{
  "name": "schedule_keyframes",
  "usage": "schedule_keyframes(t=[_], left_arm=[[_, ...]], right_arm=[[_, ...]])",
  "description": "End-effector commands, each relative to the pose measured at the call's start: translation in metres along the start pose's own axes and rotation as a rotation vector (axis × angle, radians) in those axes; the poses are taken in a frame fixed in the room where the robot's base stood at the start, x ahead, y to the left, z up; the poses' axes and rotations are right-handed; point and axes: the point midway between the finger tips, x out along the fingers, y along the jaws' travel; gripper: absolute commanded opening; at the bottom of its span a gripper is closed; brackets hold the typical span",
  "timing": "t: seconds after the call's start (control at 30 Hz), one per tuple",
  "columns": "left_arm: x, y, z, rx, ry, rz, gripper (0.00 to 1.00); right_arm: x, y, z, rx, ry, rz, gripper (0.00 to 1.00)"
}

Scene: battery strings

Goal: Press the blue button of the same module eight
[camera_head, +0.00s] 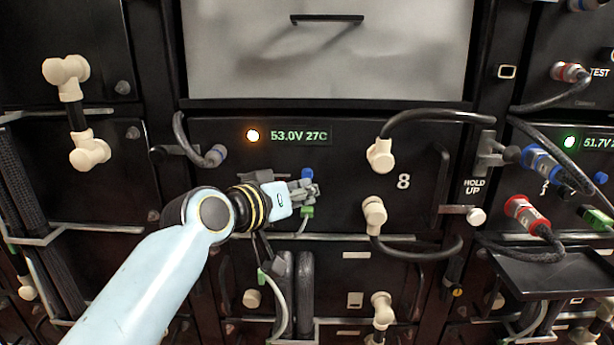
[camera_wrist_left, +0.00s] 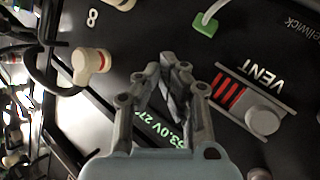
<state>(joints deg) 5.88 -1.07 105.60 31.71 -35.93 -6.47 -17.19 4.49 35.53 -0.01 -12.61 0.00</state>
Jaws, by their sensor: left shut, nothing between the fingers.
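Module eight (camera_head: 345,160) is a black front panel marked 8, with a lit orange lamp (camera_head: 253,135) and a green readout (camera_head: 299,136) of 53.0V 27C. Its blue button (camera_head: 307,173) shows just above my left gripper (camera_head: 312,190) in the head view. The gripper is shut and empty, with its fingertips at the panel beside the button; I cannot tell whether they touch it. In the left wrist view the shut fingers (camera_wrist_left: 177,78) cover part of the panel, and the blue button does not show. A green plug (camera_head: 307,211) sits just below the fingertips.
Cream connectors (camera_head: 380,154) with black cables stand right of the gripper. A vent slider with red stripes (camera_wrist_left: 228,94) and a round knob (camera_wrist_left: 264,117) shows in the wrist view. A dark tray (camera_head: 545,272) juts out at lower right.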

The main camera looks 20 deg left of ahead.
Motion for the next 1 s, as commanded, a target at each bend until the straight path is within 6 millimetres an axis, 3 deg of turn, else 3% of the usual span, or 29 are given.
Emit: schedule_keyframes(t=[1.0], left_arm=[[0.0095,-0.0051,-0.0054,0.000,0.000,0.000,0.00]], right_arm=[[-0.0006,0.0012,-0.0002,0.000,0.000,0.001,0.51]])
